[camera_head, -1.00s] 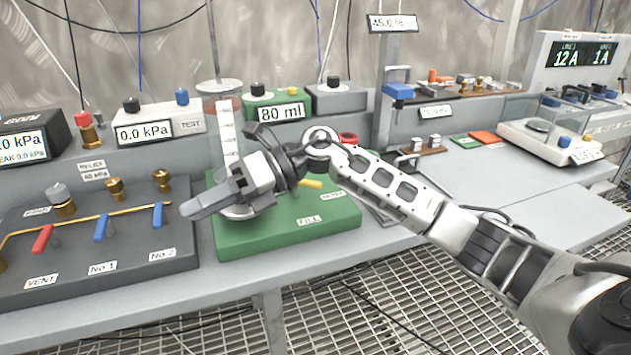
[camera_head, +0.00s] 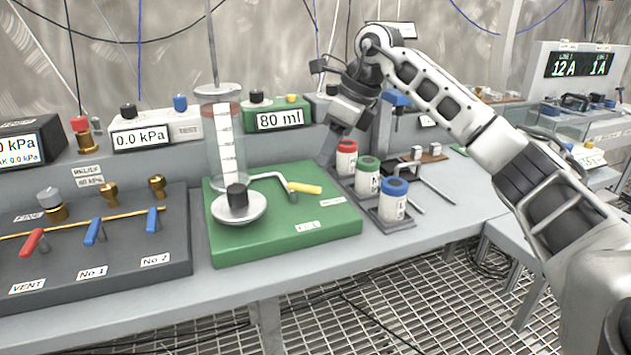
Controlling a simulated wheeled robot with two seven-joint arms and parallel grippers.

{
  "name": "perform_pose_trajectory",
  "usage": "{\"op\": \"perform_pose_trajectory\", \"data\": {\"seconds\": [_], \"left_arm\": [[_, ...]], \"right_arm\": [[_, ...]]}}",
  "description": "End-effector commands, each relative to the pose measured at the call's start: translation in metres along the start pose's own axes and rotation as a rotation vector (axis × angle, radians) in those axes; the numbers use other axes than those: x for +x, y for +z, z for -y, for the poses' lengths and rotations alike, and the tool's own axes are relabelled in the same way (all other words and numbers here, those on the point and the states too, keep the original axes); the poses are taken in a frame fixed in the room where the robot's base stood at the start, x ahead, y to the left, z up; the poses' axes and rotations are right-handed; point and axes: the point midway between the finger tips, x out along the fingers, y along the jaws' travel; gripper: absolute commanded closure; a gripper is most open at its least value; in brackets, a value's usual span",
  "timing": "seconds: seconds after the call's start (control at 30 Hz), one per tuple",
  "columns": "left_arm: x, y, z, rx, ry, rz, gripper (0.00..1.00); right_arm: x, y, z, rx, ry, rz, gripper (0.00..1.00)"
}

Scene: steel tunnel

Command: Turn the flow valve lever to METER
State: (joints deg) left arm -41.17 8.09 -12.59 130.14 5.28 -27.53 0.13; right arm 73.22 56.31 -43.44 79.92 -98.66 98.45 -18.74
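The flow valve lever has a yellow handle (camera_head: 305,188) on a small grey post, on the right part of a green base (camera_head: 255,246). The handle points right, its end just behind a small label (camera_head: 332,201) too blurred to read for sure. The FILL label (camera_head: 308,227) is nearer the front edge. My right gripper (camera_head: 328,152) hangs with fingers down above the base's back right corner, behind the lever and apart from it. Nothing shows held. My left gripper is not in view.
A clear measuring cylinder (camera_head: 228,140) and a black-knobbed round pan (camera_head: 238,208) are on the base's left. Jars with red (camera_head: 346,146), green (camera_head: 367,164) and blue (camera_head: 394,186) lids stand right of it. A valve panel (camera_head: 150,262) is at left.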

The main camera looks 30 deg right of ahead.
Motion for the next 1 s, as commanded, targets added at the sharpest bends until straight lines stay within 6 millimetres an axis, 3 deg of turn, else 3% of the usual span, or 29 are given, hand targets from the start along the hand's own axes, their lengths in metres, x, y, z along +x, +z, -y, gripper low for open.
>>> {"op": "perform_pose_trajectory", "data": {"seconds": [0.1,0.33,0.5,0.8,0.93,1.0], "left_arm": [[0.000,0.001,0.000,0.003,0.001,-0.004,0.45],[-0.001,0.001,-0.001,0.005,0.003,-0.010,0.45],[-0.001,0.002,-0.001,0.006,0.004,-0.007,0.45],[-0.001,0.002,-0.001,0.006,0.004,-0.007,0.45],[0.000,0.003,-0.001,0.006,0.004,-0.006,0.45],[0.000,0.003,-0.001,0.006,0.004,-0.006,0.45]], "right_arm": [[0.029,-0.001,-0.001,0.000,0.003,-0.004,0.64],[0.065,0.000,-0.001,0.000,0.003,-0.001,0.64],[0.076,0.000,-0.001,0.000,0.001,0.000,0.64],[0.078,0.000,0.000,0.000,0.000,0.001,0.64],[0.077,0.000,0.000,0.000,0.001,0.001,0.97],[0.077,0.000,0.000,0.000,0.001,0.001,1.00]]}}
